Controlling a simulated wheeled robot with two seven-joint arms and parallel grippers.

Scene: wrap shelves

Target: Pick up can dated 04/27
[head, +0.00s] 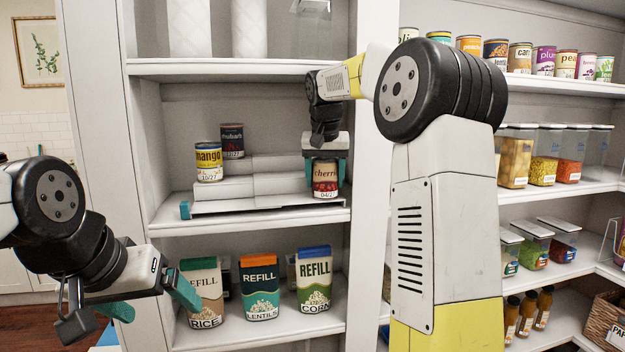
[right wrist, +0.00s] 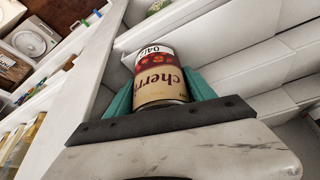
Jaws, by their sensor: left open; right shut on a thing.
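The same can (right wrist: 160,78) shows between the fingers in the right wrist view. I cannot tell whether it touches the rack. My left gripper (head: 150,300) is open and empty at the lower left, in front of the lower shelf.
A mango can (head: 208,162) dated 10/27 and a rhubarb can (head: 232,140) stand on the rack's left side. Rice (head: 203,292), lentils (head: 260,288) and corn (head: 313,282) refill packs stand on the shelf below. A white upright (head: 365,200) is close right of the cherries can.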

